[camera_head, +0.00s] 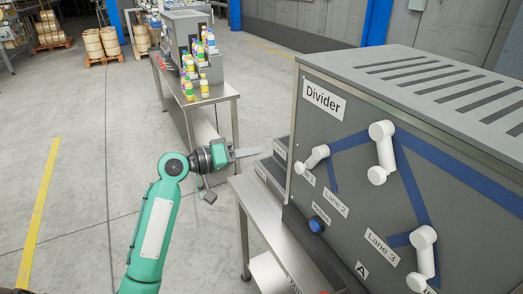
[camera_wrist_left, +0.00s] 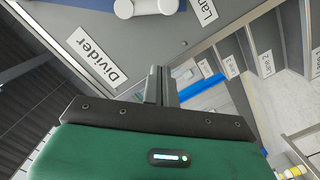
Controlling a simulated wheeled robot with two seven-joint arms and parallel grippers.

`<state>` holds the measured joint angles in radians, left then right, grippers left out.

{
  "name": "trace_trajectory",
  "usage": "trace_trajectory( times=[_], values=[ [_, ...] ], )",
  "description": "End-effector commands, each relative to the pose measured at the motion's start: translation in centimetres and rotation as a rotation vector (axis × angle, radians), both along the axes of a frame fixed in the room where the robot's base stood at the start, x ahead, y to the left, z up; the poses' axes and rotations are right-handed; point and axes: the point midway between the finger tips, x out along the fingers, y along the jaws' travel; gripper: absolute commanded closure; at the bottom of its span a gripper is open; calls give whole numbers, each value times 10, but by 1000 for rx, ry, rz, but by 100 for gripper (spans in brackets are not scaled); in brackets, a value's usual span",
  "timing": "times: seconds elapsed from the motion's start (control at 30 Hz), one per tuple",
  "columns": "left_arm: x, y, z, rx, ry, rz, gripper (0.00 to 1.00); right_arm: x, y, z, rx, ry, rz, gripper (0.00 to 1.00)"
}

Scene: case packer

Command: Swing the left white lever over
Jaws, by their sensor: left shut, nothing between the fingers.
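The left white lever (camera_head: 315,158) sits on the front of the grey Divider box (camera_head: 345,130), near its left edge. It lies tilted, its upper end to the right and its lower end to the left, above the Lane 2 label. My left gripper (camera_head: 258,152) is shut and empty, to the left of the box and apart from the lever. In the left wrist view its fingers (camera_wrist_left: 160,84) show close together beside the Divider sign (camera_wrist_left: 97,57). A white lever (camera_wrist_left: 146,8) is at the top of that view, clear of the fingers. My right gripper is out of sight.
Two more white levers, an upper one (camera_head: 382,150) and a lower one (camera_head: 423,258), are on the box beside blue stripes. A blue knob (camera_head: 316,225) sits below. A metal table (camera_head: 212,97) with several bottles stands behind. The floor at left is open.

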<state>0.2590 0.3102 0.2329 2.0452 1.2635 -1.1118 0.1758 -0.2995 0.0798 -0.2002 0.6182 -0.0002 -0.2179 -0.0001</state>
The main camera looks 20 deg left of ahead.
Motion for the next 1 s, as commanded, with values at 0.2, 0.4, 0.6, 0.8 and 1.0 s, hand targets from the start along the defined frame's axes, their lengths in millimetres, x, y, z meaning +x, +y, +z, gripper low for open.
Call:
trace_trajectory(
  times=[0.2,0.4,0.6,0.8,1.0],
  values=[
    [35,-32,2,-4,1,-2,100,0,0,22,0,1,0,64],
    [59,-60,-7,-2,6,-3,100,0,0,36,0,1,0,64],
    [49,-74,-26,-1,4,-1,100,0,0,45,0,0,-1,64],
    [47,-79,-33,2,1,1,100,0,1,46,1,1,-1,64],
    [46,-79,-34,2,1,1,100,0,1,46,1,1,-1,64]
  ],
)
